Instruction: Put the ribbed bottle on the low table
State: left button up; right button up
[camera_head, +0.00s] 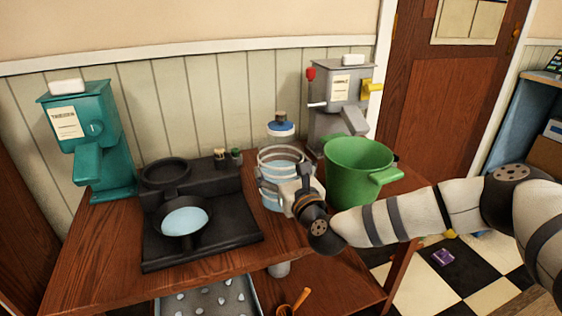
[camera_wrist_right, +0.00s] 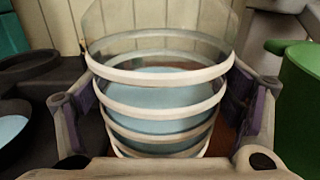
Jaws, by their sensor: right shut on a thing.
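The ribbed bottle (camera_head: 281,155) is clear with pale rings, pale blue contents and a blue collar under a brown stopper. It is upright at the wooden bench (camera_head: 240,263), between the black basin unit and the green pot. I cannot tell whether its base touches the bench top. My right gripper (camera_head: 282,184) is shut around its ribbed body, covering part of it. In the right wrist view the bottle (camera_wrist_right: 160,103) sits between both fingers (camera_wrist_right: 158,110). My left gripper is out of view. I cannot make out a separate low table.
The green pot (camera_head: 355,172) stands close to the bottle's right. The black basin unit (camera_head: 207,235) is at its left, with a teal dispenser (camera_head: 97,140) beyond. A grey dispenser (camera_head: 338,100) stands behind. A metal tray (camera_head: 210,298) lies below. A purple object (camera_head: 443,257) is on the checkered floor.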

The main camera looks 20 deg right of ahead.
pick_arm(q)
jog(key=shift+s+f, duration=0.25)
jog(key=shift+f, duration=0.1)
pick_arm(e)
jog(key=shift+f, duration=0.7)
pick_arm(q)
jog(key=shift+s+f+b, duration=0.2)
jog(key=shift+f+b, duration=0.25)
jog(key=shift+b, duration=0.25)
pick_arm(e)
jog(key=shift+f, duration=0.6)
jog(key=o, duration=1.8)
